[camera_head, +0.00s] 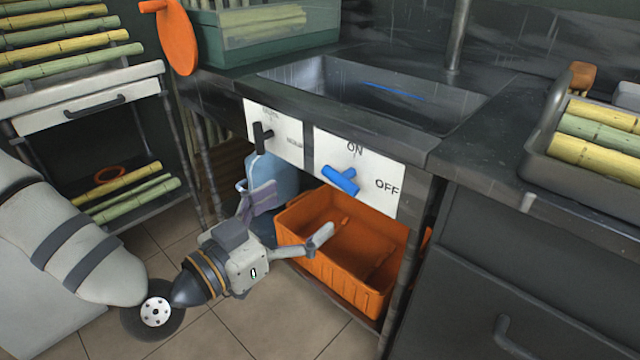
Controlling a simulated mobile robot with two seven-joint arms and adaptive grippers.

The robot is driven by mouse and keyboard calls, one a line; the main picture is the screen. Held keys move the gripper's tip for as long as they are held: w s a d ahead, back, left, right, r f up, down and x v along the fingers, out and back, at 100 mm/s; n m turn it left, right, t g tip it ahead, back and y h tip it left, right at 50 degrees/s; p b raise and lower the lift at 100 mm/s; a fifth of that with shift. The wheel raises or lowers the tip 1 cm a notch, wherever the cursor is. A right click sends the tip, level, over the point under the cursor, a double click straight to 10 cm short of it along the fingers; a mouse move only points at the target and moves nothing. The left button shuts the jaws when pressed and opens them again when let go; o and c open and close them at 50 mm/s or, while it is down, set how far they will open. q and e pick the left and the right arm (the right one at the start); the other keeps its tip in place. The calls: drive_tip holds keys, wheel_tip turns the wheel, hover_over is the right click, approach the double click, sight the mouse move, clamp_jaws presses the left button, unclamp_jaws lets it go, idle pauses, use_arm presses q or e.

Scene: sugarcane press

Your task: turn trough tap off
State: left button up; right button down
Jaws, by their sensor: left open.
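The trough tap is a blue handle (341,181) on a white panel (372,165) on the front of the dark counter, below the metal trough (290,73). The panel reads ON above the handle and OFF to its right. The handle lies slanted, its left end higher than its right. My left gripper (293,214) comes in from the lower left, open and empty, with its fingers spread below and left of the handle, apart from it. A blue streak (392,90) shows inside the trough. My right gripper is not in view.
A black handle (262,137) sits on another white panel left of the tap. An orange crate (375,288) stands under the counter, behind my gripper, near a blue jug (280,178). A grey tray (545,150) with cane stands at right.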

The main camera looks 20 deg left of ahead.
sight(339, 179)
use_arm(q)
drive_tip(key=b+x, duration=0.1)
drive_tip(key=x, duration=0.9)
drive_tip(key=shift+d+b, duration=0.15)
drive_tip(key=shift+b, duration=0.2)
